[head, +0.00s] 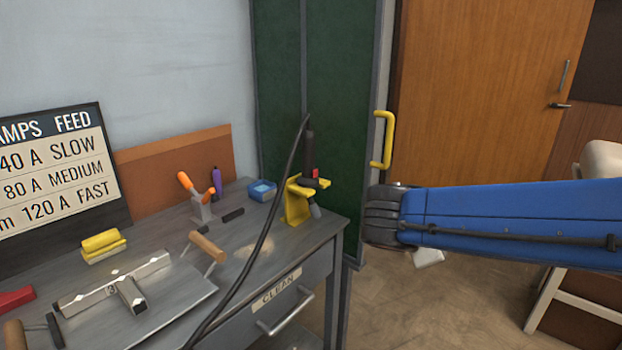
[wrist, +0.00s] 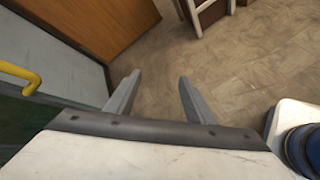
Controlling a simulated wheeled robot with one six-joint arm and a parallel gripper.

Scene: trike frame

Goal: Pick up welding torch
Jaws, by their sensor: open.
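The welding torch (head: 309,148) is dark with a small red part. It sits upright in a yellow holder (head: 297,203) at the right end of the metal workbench in the head view. A black cable (head: 262,232) runs from its top down across the bench front. My gripper (wrist: 155,92) shows in the wrist view with two grey fingers apart and nothing between them, above open floor. In the head view my blue arm reaches in from the right, and its end is to the right of the torch, apart from it. The torch is not in the wrist view.
The floor (head: 400,300) right of the bench is mostly clear.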

